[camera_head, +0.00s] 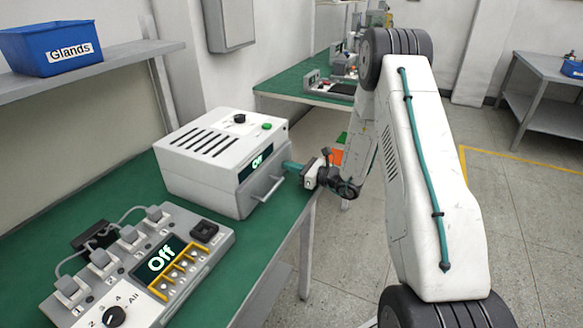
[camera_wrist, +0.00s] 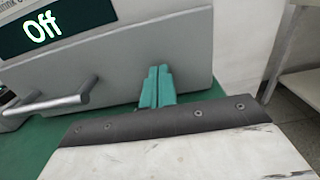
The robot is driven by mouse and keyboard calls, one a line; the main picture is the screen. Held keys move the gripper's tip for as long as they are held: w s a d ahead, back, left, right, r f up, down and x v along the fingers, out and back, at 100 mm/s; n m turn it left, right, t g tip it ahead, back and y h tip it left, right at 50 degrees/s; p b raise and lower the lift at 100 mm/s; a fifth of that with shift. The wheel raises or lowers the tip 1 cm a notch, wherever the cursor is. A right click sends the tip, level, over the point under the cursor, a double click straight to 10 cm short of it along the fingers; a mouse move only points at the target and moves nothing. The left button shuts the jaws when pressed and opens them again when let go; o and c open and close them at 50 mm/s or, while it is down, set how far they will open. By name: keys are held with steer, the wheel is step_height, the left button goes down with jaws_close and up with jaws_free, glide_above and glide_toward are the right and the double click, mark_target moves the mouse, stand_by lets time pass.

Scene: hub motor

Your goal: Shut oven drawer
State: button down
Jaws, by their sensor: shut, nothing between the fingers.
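The oven (camera_head: 225,155) is a white box with top vents and an "Off" display, standing on the green bench. Its drawer front (camera_head: 262,185) carries a bar handle (camera_head: 268,190) and looks closed or nearly so; any gap is too small to tell. My gripper (camera_head: 288,165) is shut and empty, its teal fingers pointing at the oven front, right of the handle. In the wrist view the shut fingertips (camera_wrist: 158,72) overlap the drawer front (camera_wrist: 150,60), with the handle (camera_wrist: 50,102) to their left. I cannot tell whether they touch it.
A control unit (camera_head: 140,265) with an "Off" screen, switches and plugs stands on the bench (camera_head: 120,205) left of the oven. A blue "Glands" bin (camera_head: 50,48) sits on a shelf above. Open floor (camera_head: 520,215) lies to the right.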

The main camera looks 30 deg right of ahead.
steer(key=shift+w+a+r, duration=0.1)
steer(key=shift+w+r, duration=0.1)
steer(key=shift+s+f, duration=0.1)
steer(key=shift+s, duration=0.1)
steer(key=v, duration=1.4)
steer(key=shift+f, duration=0.1)
